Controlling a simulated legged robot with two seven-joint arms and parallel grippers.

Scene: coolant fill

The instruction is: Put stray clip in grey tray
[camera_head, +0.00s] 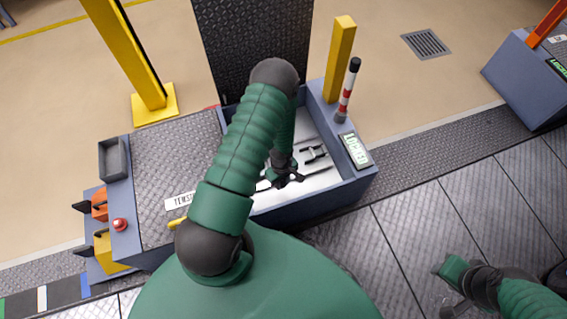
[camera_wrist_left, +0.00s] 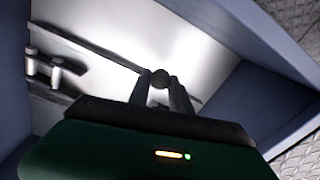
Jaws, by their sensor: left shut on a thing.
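My left gripper (camera_head: 284,177) reaches down into the open, white-floored compartment of the blue-grey unit. In the left wrist view its fingers (camera_wrist_left: 161,88) are shut on a small dark round-ended thing (camera_wrist_left: 160,77). I cannot tell for sure whether this is the stray clip; most of it is hidden by the fingers. The grey tray (camera_head: 113,158) sits at the unit's left end, and looks empty.
A dark fixture with pale posts (camera_head: 314,153) and long dark bars (camera_wrist_left: 85,46) lie in the compartment. The raised lid (camera_head: 255,40), yellow post (camera_head: 340,60) and red-white striped stick (camera_head: 347,92) stand around it. A flat treadplate cover (camera_head: 175,155) lies between compartment and tray.

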